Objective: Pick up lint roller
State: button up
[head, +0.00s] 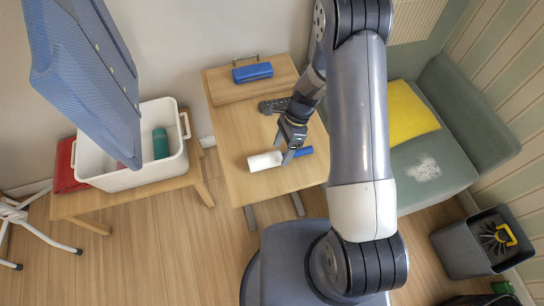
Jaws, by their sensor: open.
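The lint roller lies on the wooden table (234,172), with its white roll (264,161) to the left and its blue handle (304,152) to the right. My gripper (287,152) is open and points down over the roller, near where the roll meets the handle. One finger hides part of the roller. I cannot tell whether the fingers touch it or are around it.
A blue case (252,72) sits on the raised back of the table. A dark remote-like object (273,105) lies behind my gripper. A white bin (130,172) stands on a bench at left. A green seat with a yellow cushion (408,112) is at right.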

jog(key=shift+x, duration=0.95)
jog(key=c, duration=1.1)
jog(key=shift+r, duration=0.1)
notch_tip(320, 180, up, 10)
jog(key=shift+f+b, duration=0.1)
jog(key=shift+b, duration=0.3)
